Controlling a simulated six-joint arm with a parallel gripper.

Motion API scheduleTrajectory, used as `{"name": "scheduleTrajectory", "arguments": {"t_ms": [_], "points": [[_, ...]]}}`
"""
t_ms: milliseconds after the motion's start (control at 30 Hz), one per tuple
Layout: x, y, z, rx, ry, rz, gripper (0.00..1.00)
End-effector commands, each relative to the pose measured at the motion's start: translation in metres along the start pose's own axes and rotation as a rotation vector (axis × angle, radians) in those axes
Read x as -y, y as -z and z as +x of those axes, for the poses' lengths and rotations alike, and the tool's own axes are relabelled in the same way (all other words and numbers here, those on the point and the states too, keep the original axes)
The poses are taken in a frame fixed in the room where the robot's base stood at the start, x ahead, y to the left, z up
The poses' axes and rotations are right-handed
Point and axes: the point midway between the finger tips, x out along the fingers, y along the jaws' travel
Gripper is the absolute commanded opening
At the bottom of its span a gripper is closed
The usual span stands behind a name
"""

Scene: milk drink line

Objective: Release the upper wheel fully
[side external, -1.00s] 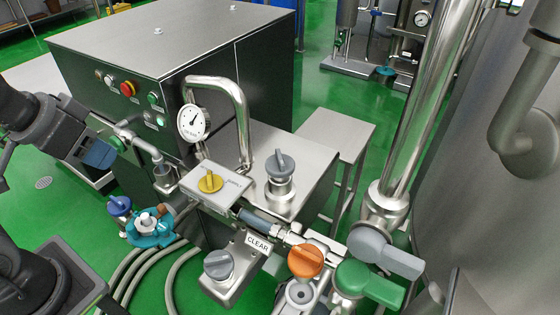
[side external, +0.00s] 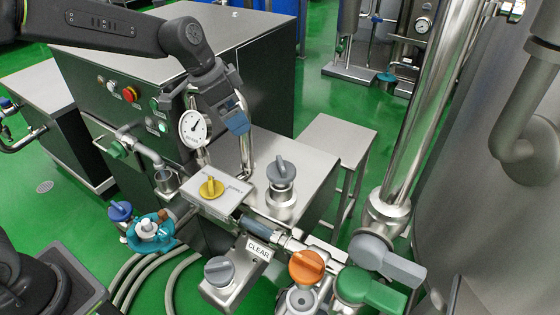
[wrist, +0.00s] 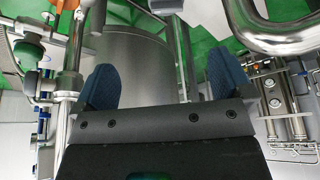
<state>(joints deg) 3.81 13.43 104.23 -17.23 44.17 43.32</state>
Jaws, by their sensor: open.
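Two grey wheels show in the side view. The upper wheel (side external: 281,168) sits on a steel fitting on top of the steel cabinet. The lower wheel (side external: 218,269) sits on a steel block further down, beside the CLEAR label (side external: 258,249). My gripper (side external: 239,122), with blue finger pads, is above and left of the upper wheel in the picture, apart from it. It is near the bent pipe and gauge. The wrist view shows my gripper (wrist: 160,84) open, with nothing between its fingers. I cannot make out either wheel there.
A pressure gauge (side external: 194,127) and a bent steel pipe (side external: 246,155) stand close by my gripper. A yellow knob (side external: 211,187), an orange knob (side external: 306,266), a green handle (side external: 370,289) and a grey handle (side external: 386,255) surround the area. A tall pipe (side external: 412,120) rises at right.

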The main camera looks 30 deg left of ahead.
Motion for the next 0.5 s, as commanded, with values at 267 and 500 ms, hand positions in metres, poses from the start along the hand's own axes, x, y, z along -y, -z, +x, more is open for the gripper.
{"name": "scheduleTrajectory", "arguments": {"t_ms": [267,500], "points": [[0.017,0.028,0.067,0.004,-0.056,0.123,0.98],[0.017,0.03,0.089,0.004,-0.062,0.137,0.98]]}}
